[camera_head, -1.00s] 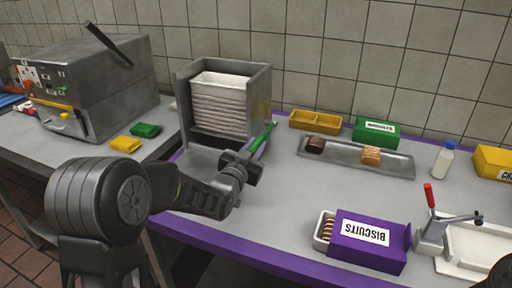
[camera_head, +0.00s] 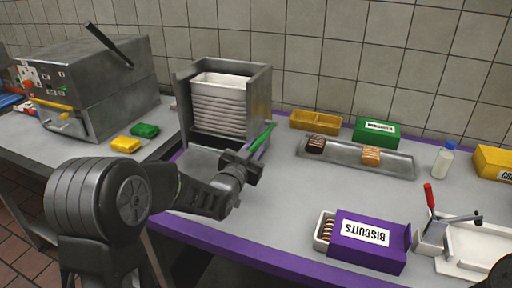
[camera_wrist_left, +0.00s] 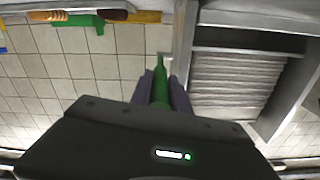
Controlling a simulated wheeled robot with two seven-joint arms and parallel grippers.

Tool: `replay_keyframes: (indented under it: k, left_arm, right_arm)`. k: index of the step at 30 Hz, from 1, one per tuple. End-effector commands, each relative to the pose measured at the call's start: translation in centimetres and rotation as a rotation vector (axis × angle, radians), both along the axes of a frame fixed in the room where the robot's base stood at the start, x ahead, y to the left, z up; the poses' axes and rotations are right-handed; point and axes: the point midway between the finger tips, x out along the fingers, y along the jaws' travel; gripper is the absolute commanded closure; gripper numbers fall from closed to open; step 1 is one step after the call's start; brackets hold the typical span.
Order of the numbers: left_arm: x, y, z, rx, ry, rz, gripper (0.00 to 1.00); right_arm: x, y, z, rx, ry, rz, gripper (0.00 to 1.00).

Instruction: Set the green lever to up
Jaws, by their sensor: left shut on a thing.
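The green lever (camera_head: 262,137) sticks up at a slant on the right side of the grey metal dispenser (camera_head: 262,95), which holds a stack of white trays (camera_head: 218,108). My left gripper (camera_head: 247,160) is at the lever, shut on it. In the left wrist view the green lever (camera_wrist_left: 161,82) runs between the two fingers of my left gripper (camera_wrist_left: 162,88), beside the dispenser's stack of trays (camera_wrist_left: 238,80). The lever's base is hidden behind my gripper. My right gripper is not clearly seen; only a dark part shows at the lower right corner.
A metal tray (camera_head: 400,166) with two biscuits, a yellow box (camera_head: 315,121) and a green box (camera_head: 377,131) stand right of the dispenser. A purple biscuits box (camera_head: 368,242) and a red-handled press (camera_head: 432,235) are nearer the front right. The counter between is clear.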

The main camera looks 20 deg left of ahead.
Motion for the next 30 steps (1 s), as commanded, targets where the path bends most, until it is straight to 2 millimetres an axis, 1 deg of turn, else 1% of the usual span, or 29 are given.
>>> replay_keyframes:
  k: [5, 8, 14, 21, 27, 30]
  left_arm:
    - [0.0, 0.0, 1.0, 0.001, 0.031, 0.000, 1.00]
    - [0.1, 0.0, 1.8, 0.004, 0.067, -0.001, 1.00]
    - [0.4, 0.0, 4.1, 0.011, 0.183, 0.000, 1.00]
    - [1.3, -0.1, 6.9, 0.023, 0.362, 0.000, 1.00]
    - [2.4, -0.1, 8.5, 0.032, 0.498, 0.002, 1.00]
    - [2.8, -0.2, 8.9, 0.035, 0.548, 0.000, 1.00]
  right_arm:
    - [0.0, 0.0, 1.2, 0.000, 0.000, -0.001, 0.42]
    - [0.0, 0.0, 2.4, 0.000, 0.000, -0.001, 0.42]
    - [-0.1, 0.0, 5.6, 0.000, 0.002, 0.000, 0.42]
    - [-0.2, 0.0, 10.1, 0.000, 0.006, 0.000, 0.42]
    - [-0.6, -0.2, 12.6, -0.009, 0.020, -0.003, 0.42]
    - [-0.8, -0.3, 13.4, -0.012, 0.024, -0.004, 0.42]
